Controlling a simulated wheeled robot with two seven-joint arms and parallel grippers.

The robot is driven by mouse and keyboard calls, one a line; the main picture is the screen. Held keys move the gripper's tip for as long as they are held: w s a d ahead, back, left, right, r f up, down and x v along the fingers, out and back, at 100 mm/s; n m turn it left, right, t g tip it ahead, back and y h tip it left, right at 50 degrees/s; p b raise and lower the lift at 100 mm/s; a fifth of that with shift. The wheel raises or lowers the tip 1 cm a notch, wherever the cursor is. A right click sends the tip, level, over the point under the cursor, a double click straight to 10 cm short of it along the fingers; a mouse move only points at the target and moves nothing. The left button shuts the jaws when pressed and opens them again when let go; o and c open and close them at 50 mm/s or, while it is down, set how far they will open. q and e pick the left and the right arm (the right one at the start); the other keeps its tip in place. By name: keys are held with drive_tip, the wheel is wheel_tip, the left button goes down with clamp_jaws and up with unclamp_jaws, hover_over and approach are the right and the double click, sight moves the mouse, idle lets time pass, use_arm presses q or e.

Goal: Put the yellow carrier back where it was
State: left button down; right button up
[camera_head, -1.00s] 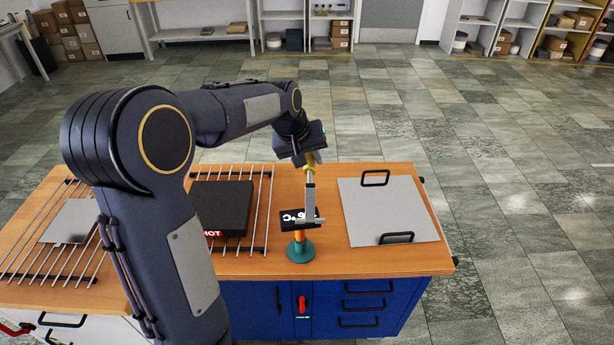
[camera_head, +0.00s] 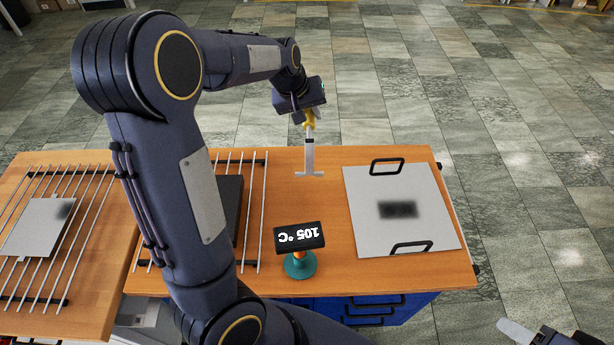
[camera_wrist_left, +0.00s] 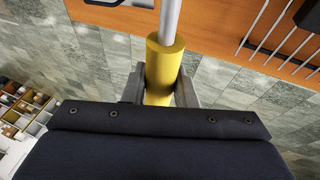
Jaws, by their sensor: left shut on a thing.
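The yellow carrier has a yellow handle (camera_head: 312,118), a grey metal shaft and a flat T-shaped foot (camera_head: 309,174). It hangs foot down over the back middle of the wooden table. I cannot tell whether the foot touches the wood. My left gripper (camera_head: 308,113) is shut on the yellow handle. In the left wrist view, the handle (camera_wrist_left: 163,65) sits between both fingers, with the shaft beyond it. My right gripper (camera_head: 518,332) shows only partly at the bottom right corner, away from the carrier, and its opening cannot be made out.
A display on a green base (camera_head: 299,237) reads 105 °C, upside down, in front of the carrier. A metal plate with two black handles (camera_head: 438,222) lies at right. A dark block (camera_head: 232,205) on a rod rack is partly hidden by my arm. Another rack (camera_head: 88,235) holds a grey plate.

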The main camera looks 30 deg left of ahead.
use_arm(q)
wheel_tip(320, 180, down, 18)
drive_tip(key=b, duration=0.2)
drive_tip(key=shift+w+a+f, duration=0.15)
drive_tip(key=shift+a+f, duration=0.05)
drive_tip(key=shift+a, duration=0.05)
idle(0.4)
drive_tip(key=shift+f+b, duration=0.2)
drive_tip(key=shift+b, duration=0.2)
drive_tip(key=c, duration=1.2)
unclamp_jaws()
drive_tip(key=shift+o, duration=0.2)
drive_tip(key=shift+r, duration=0.1)
